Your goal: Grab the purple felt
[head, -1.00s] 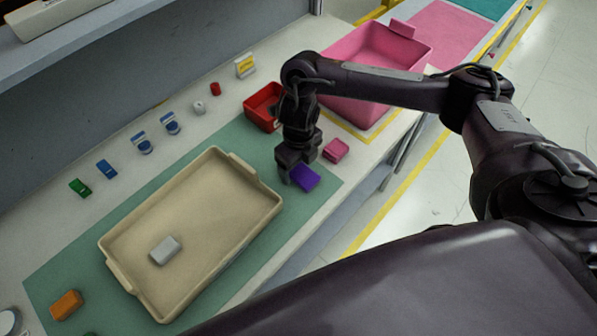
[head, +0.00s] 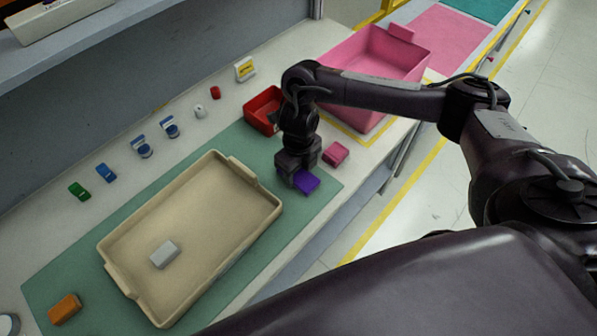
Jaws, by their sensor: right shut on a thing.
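The purple felt (head: 307,184) is a small purple block at the right end of the green mat (head: 232,147). My right gripper (head: 292,180) points down at its left side and is shut on it. The fingers and part of the felt are hidden behind the gripper body, and I cannot tell whether the felt is clear of the mat. My left gripper is not in view.
A beige tray (head: 113,245) with a grey block (head: 164,254) lies left of the gripper. A pink block (head: 335,153), a red bin (head: 262,105) and a pink bin (head: 340,55) are close by. An orange block (head: 65,308) sits at lower left.

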